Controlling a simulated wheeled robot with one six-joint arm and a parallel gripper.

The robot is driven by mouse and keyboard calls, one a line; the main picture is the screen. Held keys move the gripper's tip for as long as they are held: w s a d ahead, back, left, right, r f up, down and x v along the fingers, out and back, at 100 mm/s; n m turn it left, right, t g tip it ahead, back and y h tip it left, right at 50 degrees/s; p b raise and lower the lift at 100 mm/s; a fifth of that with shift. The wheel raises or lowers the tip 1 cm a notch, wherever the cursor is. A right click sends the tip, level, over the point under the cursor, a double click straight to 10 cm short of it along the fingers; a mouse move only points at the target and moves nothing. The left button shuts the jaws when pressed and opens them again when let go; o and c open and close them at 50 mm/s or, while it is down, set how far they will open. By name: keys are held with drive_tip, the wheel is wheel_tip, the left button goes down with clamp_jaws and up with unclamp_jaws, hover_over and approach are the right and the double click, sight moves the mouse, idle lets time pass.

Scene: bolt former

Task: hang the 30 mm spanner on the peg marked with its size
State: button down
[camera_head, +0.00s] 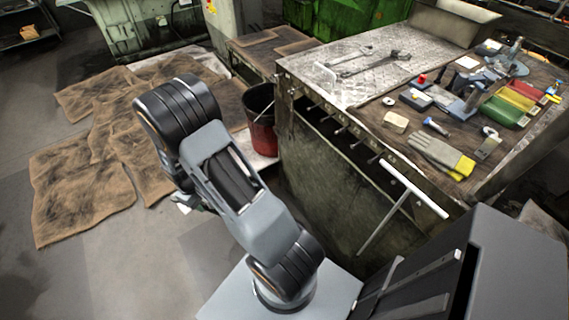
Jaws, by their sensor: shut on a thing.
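Only a small part of my gripper (190,203) shows, below the upper end of my folded arm and over the floor at the left. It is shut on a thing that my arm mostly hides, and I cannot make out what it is. Two spanners (372,65) lie on the metal plate on top of the bench; their sizes are too small to read. A row of pegs (341,129) sticks out along the bench's near edge. The marks by the pegs cannot be read from here.
The bench (330,195) stands right of my arm. Its wooden right part holds gloves (440,155), several tools and small boxes. A T-shaped bar (413,188) stands before its front. A dark red bucket (262,120) is at its left side. Brown mats (85,190) cover the left floor.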

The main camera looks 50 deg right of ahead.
drive_tip(key=s+d+f+n+g+h+b, duration=0.25)
drive_tip(key=d+f+b, duration=0.25)
drive_tip(key=d, duration=0.3)
drive_tip(key=s+d+r+n+h+b, duration=0.1)
drive_tip(key=s+d+n+h+b, duration=0.2)
drive_tip(key=d+b, duration=0.3)
drive_tip(key=s+d+r+n+g+h+b, duration=0.1)
drive_tip(key=s+d+n+h+b, duration=0.2)
drive_tip(key=d, duration=1.1)
drive_tip(key=s+d+r+n+g+h+b, duration=0.1)
drive_tip(key=s+d+n+h+b, duration=0.2)
drive_tip(key=d+h+b, duration=0.5)
drive_tip(key=shift+d+n+b, duration=0.35)
drive_tip(key=shift+d, duration=0.75)
drive_tip(key=shift+s+d, duration=0.25)
drive_tip(key=shift+d, duration=0.35)
drive_tip(key=shift+s+d, duration=0.15)
drive_tip(key=shift+d, duration=0.15)
drive_tip(key=shift+s+d, duration=0.1)
drive_tip(key=shift+d, duration=0.25)
drive_tip(key=shift+s+d+r+h, duration=0.1)
drive_tip(key=shift+d+h, duration=0.15)
drive_tip(key=shift+d, duration=0.1)
drive_tip(key=shift+s+d, duration=0.15)
drive_tip(key=shift+d, duration=0.15)
